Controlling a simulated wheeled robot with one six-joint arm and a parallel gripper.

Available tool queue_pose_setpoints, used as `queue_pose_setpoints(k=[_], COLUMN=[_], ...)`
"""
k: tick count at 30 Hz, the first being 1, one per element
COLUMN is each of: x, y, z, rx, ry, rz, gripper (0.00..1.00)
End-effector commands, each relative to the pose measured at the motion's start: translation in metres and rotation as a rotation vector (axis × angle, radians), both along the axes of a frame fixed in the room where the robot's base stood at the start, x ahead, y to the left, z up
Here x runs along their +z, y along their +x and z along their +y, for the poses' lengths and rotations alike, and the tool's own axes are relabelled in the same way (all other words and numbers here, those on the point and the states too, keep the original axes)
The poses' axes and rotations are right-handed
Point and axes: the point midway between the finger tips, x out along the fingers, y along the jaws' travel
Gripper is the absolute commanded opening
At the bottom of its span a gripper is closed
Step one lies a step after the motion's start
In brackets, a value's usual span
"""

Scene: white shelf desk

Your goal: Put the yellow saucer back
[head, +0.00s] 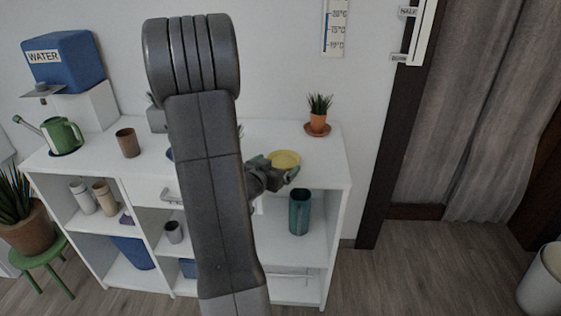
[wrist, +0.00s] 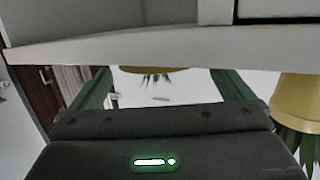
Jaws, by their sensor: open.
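The yellow saucer (head: 286,159) lies on the white desk top near its front edge, right of my arm in the head view. My gripper (head: 275,170) is open at that edge, with its green-tipped fingers close to the saucer's near side. I cannot tell whether they touch it. In the wrist view, the two green fingers are apart with my gripper (wrist: 165,90) between desk edge and palm. A thin yellow-brown strip shows between them; I cannot tell if it is the saucer or a pot.
A potted plant on a terracotta saucer (head: 317,128) stands behind the yellow saucer. A brown cup (head: 128,143) and green watering can (head: 62,135) are at left. A yellow pot (wrist: 298,103) is close on the wrist view's right.

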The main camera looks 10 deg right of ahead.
Motion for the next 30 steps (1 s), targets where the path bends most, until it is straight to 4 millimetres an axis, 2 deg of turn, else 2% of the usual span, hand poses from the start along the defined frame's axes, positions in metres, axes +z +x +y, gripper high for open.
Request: queue_pose_setpoints(k=[6,12,25,30], x=[0.011,0.016,0.017,0.024], y=[-0.037,-0.058,-0.065,-0.063], z=[0.032,0.048,0.052,0.045], rx=[0.005,0.003,0.000,-0.026], ry=[0.001,0.000,0.000,0.052], rz=[-0.001,0.000,0.000,-0.028], gripper=[1.00,1.00,1.00,1.00])
